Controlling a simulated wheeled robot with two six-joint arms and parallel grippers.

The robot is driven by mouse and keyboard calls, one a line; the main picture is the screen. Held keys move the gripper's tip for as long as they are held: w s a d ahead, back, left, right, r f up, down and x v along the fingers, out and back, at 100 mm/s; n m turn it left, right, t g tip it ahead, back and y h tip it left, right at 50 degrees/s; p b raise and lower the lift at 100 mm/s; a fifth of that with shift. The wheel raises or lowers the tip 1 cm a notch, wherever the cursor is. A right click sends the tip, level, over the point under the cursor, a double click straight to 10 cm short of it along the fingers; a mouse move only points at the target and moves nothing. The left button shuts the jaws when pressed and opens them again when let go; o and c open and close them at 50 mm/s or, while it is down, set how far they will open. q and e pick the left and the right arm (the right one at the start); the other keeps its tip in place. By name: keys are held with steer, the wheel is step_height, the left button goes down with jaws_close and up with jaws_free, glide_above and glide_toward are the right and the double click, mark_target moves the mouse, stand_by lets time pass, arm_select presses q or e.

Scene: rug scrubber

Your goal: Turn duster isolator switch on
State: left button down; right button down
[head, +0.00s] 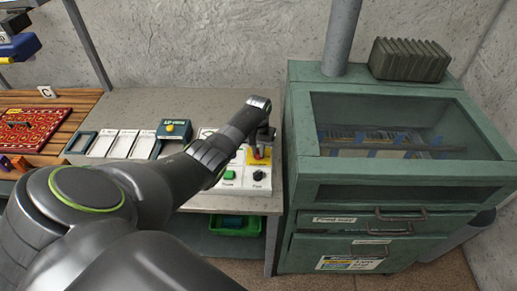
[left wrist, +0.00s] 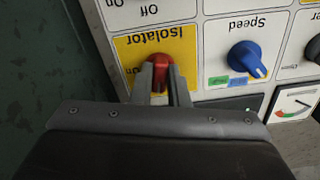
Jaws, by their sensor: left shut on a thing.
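The red isolator switch knob (left wrist: 159,61) sits on a yellow panel lettered "Isolator" (left wrist: 128,46), seen upside down in the left wrist view. An "On" mark shows beside the knob. In the head view my left gripper (head: 265,135) is over the yellow panel. The fingers hide part of the knob, so its exact turn is hard to tell. My right gripper is not in view.
A blue speed knob (left wrist: 248,58) is beside the yellow panel, with a dial (left wrist: 294,103) nearby. A green button (head: 229,174) and a black knob (head: 258,175) are on the board. A green cabinet (head: 300,100) stands close on the right. A green tray (head: 236,226) is below.

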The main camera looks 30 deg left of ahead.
arm_select(q)
steer(key=m, duration=0.3)
steer(key=shift+m, duration=0.4)
steer(key=m, duration=0.3)
steer(key=shift+s+a+f+m, duration=0.1)
steer(key=shift+a+m, duration=0.05)
steer(key=shift+m, duration=0.15)
steer(key=m, duration=0.4)
steer(key=shift+a, duration=0.1)
steer(key=shift+m, duration=1.7)
steer(key=c, duration=1.4)
jaws_free()
steer(key=shift+w+a, duration=0.1)
steer(key=shift+w, duration=0.1)
